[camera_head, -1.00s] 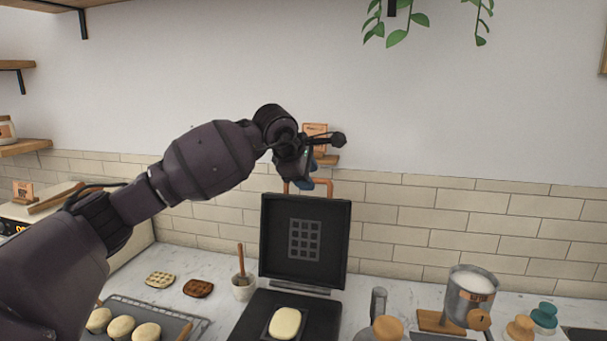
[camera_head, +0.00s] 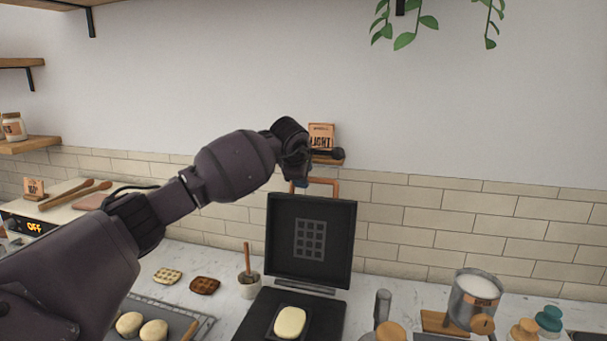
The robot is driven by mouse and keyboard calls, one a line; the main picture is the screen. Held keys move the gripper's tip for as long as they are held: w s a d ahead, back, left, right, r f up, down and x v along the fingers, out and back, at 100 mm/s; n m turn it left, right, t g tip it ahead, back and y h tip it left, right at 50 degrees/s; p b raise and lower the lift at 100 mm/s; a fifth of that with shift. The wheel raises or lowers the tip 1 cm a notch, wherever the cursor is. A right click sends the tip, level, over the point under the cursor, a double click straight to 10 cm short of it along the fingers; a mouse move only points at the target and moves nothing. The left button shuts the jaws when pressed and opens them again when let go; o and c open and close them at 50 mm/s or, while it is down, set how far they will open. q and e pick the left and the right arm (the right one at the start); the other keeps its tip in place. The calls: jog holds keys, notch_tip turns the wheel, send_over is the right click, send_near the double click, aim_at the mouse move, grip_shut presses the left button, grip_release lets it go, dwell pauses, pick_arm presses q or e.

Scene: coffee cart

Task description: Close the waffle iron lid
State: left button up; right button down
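The black waffle iron stands open on the counter. Its lid (camera_head: 310,241) is raised nearly upright, with a grid plate on its inner face and a copper-coloured handle (camera_head: 322,183) at the top. Pale batter (camera_head: 290,322) lies on the lower plate (camera_head: 258,314). My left arm reaches in from the left, and its gripper (camera_head: 302,180) is at or just behind the top left of the lid, by the handle. The fingers are mostly hidden by the wrist, so I cannot tell whether they touch the handle. My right gripper is out of view.
A small sign (camera_head: 321,136) stands on a wall shelf behind the gripper. A brush pot (camera_head: 249,287) and two waffles (camera_head: 204,286) are left of the iron. A metal pitcher (camera_head: 474,298) and several bottles stand right. A tray of dough (camera_head: 187,318) is at the lower left.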

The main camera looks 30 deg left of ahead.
pick_arm(q)
jog(key=shift+w+f, duration=0.25)
jog(key=shift+f, duration=0.1)
grip_shut()
jog(key=shift+s, duration=0.1)
dwell(0.3)
